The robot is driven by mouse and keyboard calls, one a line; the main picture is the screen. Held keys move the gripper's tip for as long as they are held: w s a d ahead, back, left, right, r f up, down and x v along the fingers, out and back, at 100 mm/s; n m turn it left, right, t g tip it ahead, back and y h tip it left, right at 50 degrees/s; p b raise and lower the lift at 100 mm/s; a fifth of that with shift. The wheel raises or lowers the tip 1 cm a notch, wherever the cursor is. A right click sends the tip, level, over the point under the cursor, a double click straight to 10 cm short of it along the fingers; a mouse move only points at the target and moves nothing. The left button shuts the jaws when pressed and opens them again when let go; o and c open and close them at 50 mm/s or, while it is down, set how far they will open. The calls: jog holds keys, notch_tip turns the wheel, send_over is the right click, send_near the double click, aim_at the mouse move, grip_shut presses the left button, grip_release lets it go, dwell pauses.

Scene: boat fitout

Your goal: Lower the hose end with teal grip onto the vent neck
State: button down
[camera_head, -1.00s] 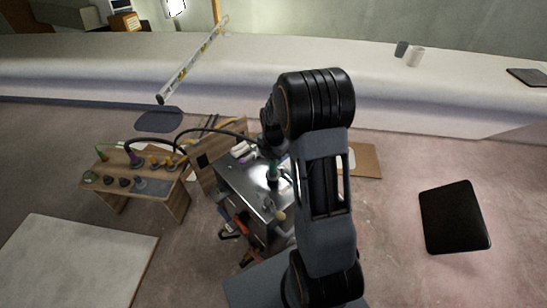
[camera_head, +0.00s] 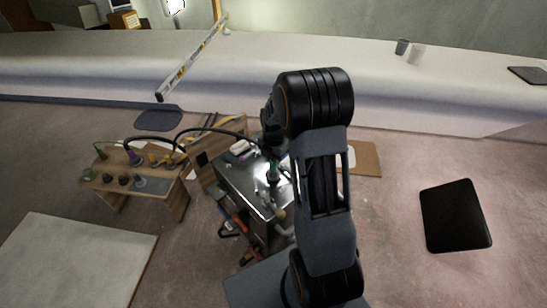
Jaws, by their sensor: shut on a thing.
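The hose end with the teal grip (camera_head: 273,173) is upright above the shiny metal cabinet top, in the middle of the view. My gripper (camera_head: 272,150) is shut on it, seen from above and partly hidden by my arm. A black hose (camera_head: 208,130) arcs from the left toward my gripper. The vent neck cannot be made out for certain; the area under the hose end is small, glary and partly covered. I cannot tell whether the hose end touches anything below.
The metal cabinet (camera_head: 232,180) has tools on its front side. A wooden bench (camera_head: 176,196) at left carries several fittings, including a purple one (camera_head: 134,159). A white board (camera_head: 75,260) and a black pad (camera_head: 454,215) lie on the floor. Open floor is at right.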

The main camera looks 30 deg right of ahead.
jog(key=shift+f, duration=0.35)
jog(key=shift+f+b, duration=0.25)
jog(key=shift+b, duration=0.15)
jog(key=shift+c, duration=1.3)
grip_release()
jog(key=shift+r, duration=0.15)
jog(key=shift+r+p, duration=3.3)
jog(key=shift+r, duration=0.9)
